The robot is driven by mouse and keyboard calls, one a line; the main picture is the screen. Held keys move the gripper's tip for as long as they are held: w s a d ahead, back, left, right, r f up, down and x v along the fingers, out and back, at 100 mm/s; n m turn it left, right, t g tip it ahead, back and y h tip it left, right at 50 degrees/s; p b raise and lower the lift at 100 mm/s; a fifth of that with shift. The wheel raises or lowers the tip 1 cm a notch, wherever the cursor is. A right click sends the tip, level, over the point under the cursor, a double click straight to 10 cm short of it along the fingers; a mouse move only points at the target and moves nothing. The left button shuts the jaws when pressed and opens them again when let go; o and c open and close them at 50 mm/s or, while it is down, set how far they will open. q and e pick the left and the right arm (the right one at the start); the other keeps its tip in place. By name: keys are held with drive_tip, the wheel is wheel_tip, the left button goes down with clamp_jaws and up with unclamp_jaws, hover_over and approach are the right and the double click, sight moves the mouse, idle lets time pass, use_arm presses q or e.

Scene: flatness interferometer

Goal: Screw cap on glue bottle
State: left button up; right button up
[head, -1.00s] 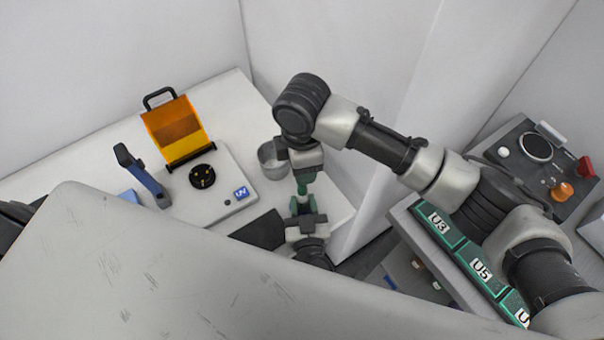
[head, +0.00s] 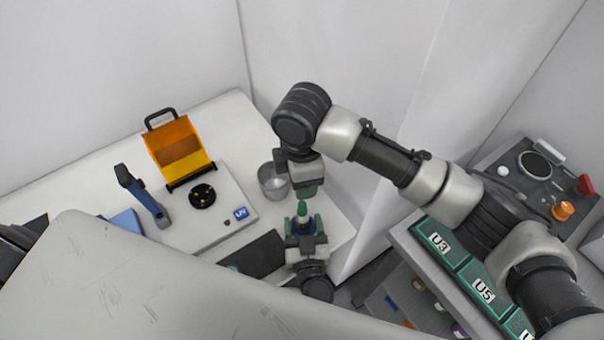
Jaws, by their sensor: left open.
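The glue bottle stands roughly upright with its green pointed top (head: 303,209) showing. I cannot tell whether that top is the cap or a nozzle, and the bottle's lower body is hidden. My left gripper (head: 303,226) points up from below, its jaws open, with the bottle at its fingers. My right gripper (head: 307,191) hangs just above the green top, pointing down, with a small gap between them. Its fingers are dark and small, so I cannot tell whether they are open or hold something.
A white UV unit (head: 222,228) with a raised orange shield (head: 182,150) stands on the white table. A metal cup (head: 271,182) is close left of the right gripper. A blue-handled tool (head: 146,197) stands further left. Green trays (head: 470,280) and a control panel (head: 535,170) are at right.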

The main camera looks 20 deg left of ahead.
sight(302, 203)
wheel_tip(302, 203, down, 3)
drive_tip(key=b, duration=0.2)
drive_tip(key=shift+r+b, duration=0.15)
drive_tip(key=shift+b, duration=0.2)
use_arm(q)
drive_tip(key=v, duration=1)
drive_tip(key=shift+s+d, duration=0.2)
drive_tip(key=shift+s, duration=0.1)
drive_tip(key=shift+r, duration=0.1)
